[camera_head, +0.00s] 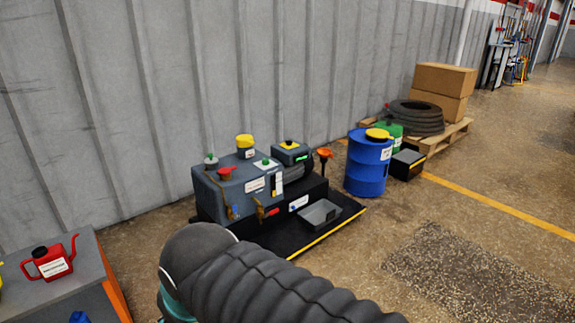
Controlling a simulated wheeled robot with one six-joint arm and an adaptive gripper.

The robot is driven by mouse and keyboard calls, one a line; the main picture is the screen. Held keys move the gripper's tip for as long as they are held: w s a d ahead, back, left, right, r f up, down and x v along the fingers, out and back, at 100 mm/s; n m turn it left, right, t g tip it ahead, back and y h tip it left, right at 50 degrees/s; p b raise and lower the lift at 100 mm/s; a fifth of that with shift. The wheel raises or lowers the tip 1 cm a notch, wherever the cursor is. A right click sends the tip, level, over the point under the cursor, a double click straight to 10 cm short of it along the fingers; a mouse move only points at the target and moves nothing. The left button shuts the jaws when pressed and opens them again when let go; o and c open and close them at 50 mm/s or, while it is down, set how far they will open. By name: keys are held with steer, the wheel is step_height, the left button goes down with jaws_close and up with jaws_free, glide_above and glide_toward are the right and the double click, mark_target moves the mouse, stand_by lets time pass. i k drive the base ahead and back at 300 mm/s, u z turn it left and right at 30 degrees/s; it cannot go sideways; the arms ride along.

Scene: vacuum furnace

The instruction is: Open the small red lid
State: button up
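The small red lid (226,171) sits on top of the grey-blue pump unit (237,192), near its front left. From here it looks seated, but the view is too small to show how it is fastened. A grey cap with a green top (211,160) is beside it, and a yellow cap (245,143) is behind it. My arm, in a black ribbed sleeve, crosses the bottom of the view in front of the pump unit. My gripper is not in view.
The pump stands on a black base with a yellow front edge (327,234), with a grey tray (320,213) and an orange funnel (324,154). A blue barrel (368,165) stands to the right. A red oil can (50,262) is on a cabinet at left.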

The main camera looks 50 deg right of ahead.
mark_target(224, 171)
steer(key=z, duration=2.6)
steer(key=i, duration=3.1)
steer(key=u, duration=5.6)
